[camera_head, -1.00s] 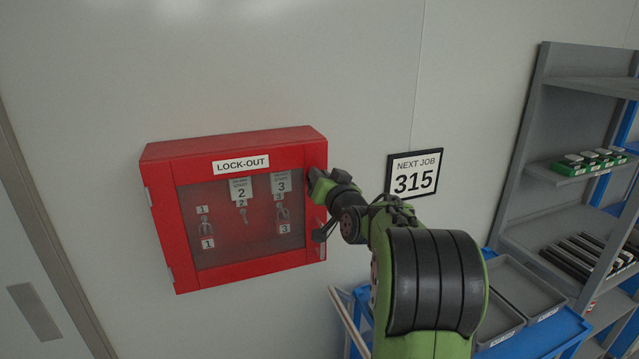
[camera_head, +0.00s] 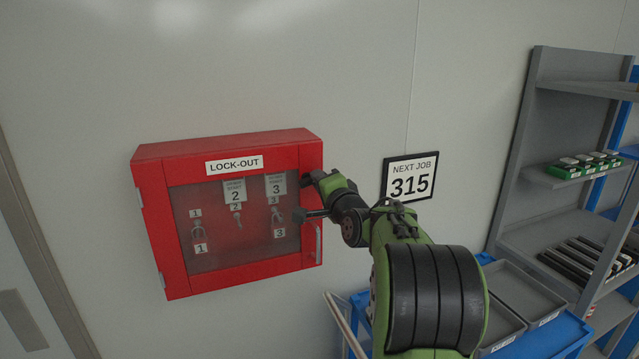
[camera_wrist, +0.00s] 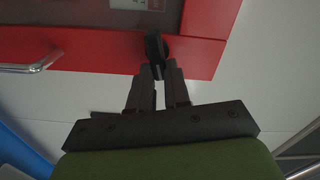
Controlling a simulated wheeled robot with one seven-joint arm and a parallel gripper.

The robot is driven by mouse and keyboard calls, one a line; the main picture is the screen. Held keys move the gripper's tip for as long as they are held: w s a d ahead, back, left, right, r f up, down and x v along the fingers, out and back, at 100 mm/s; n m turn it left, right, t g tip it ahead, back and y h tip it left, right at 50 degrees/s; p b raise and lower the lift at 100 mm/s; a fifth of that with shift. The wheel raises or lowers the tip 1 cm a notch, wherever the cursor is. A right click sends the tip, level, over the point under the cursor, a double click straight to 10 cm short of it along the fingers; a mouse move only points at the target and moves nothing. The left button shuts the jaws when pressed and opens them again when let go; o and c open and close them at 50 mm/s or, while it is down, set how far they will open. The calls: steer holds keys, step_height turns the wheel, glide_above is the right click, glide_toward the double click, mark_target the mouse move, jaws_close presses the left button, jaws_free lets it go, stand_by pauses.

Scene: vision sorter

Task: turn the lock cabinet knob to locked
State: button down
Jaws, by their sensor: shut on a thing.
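The red lock-out cabinet (camera_head: 158,226) hangs on the wall with its windowed door shut, and its red frame (camera_wrist: 105,53) fills the upper part of the wrist view. The dark knob (camera_wrist: 155,46) sits on the door frame. My gripper (camera_wrist: 158,70) is shut on the knob, with a fingertip on each side of it. In the head view my gripper (camera_head: 312,181) is at the right side of the cabinet door, and it hides the knob there. The knob's exact setting is hard to read.
A metal handle (camera_head: 318,243) is below the knob on the door; it also shows in the wrist view (camera_wrist: 32,68). A "NEXT JOB 315" sign (camera_head: 410,177) hangs close to my arm. A blue cart with grey trays (camera_head: 530,290) and a grey shelf (camera_head: 510,150) stand at right.

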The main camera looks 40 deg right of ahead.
steer(key=shift+f+m, duration=0.2)
steer(key=shift+m, duration=0.9)
steer(key=c, duration=1.1)
jaws_free()
steer(key=shift+s, duration=0.1)
steer(key=b+v, duration=0.4)
steer(key=v, duration=1.1)
steer(key=shift+s+a, duration=0.1)
steer(key=shift+s, duration=0.25)
